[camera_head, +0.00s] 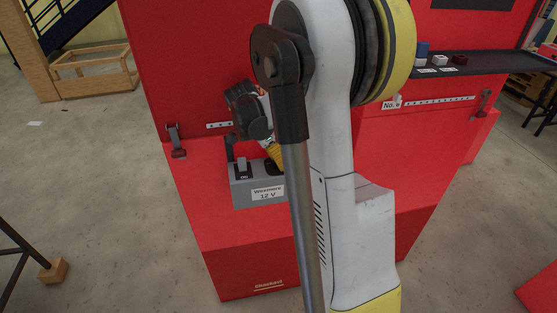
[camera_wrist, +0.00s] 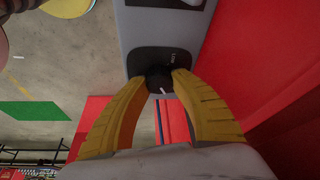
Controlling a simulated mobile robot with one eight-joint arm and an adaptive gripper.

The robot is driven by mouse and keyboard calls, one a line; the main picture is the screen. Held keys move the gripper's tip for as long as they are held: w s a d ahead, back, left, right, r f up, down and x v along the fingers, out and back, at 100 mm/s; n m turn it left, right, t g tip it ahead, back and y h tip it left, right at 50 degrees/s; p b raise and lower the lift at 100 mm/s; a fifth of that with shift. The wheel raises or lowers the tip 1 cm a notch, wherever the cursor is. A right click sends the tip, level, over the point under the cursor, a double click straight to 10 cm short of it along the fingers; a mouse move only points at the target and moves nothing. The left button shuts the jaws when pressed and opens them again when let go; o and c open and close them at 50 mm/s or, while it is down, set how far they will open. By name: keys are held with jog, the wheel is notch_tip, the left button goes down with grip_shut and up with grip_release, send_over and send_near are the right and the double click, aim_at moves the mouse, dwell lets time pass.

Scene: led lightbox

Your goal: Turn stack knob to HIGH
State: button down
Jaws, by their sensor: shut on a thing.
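The stack knob (camera_wrist: 159,78) is a small black knob with a white mark, set on a dark plate on a grey box in the wrist view. The grey box (camera_head: 243,196) carries a label reading "Westmere 12 V" and is fixed to the red cabinet in the head view. My gripper (camera_wrist: 159,83) has yellow ribbed fingers, one on each side of the knob, and is shut on it. In the head view my gripper (camera_head: 273,156) is partly hidden behind my arm, and the knob is hard to make out there. The HIGH marking is too small to read.
A black switch (camera_head: 242,169) stands on the left of the box top. The red cabinet (camera_head: 213,240) surrounds the box. A dark shelf (camera_head: 480,64) with small blocks juts out at upper right. Open concrete floor lies to the left.

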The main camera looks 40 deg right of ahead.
jog(key=c, duration=1)
grip_release()
jog(key=shift+c, duration=0.2)
jog(key=v, duration=1.2)
jog(key=s+a+f+n+t+y+b, duration=0.1)
jog(key=s+a+f+n+t+b, duration=0.1)
jog(key=a+n, duration=0.5)
jog(key=s+a+f+n+t+y+b, duration=0.2)
jog(key=s+a+f+n+t+b, duration=0.1)
jog(key=s+a+n, duration=0.4)
jog(key=s+a+f+n+t+y+b, duration=0.1)
jog(key=s+a+f+n+t+b, duration=0.1)
jog(key=a+n, duration=0.5)
jog(key=s+a+f+t, duration=0.1)
jog(key=s+a+f, duration=0.1)
jog(key=a, duration=0.2)
jog(key=shift+s+f+t+b, duration=0.15)
jog(key=shift+t+b, duration=0.15)
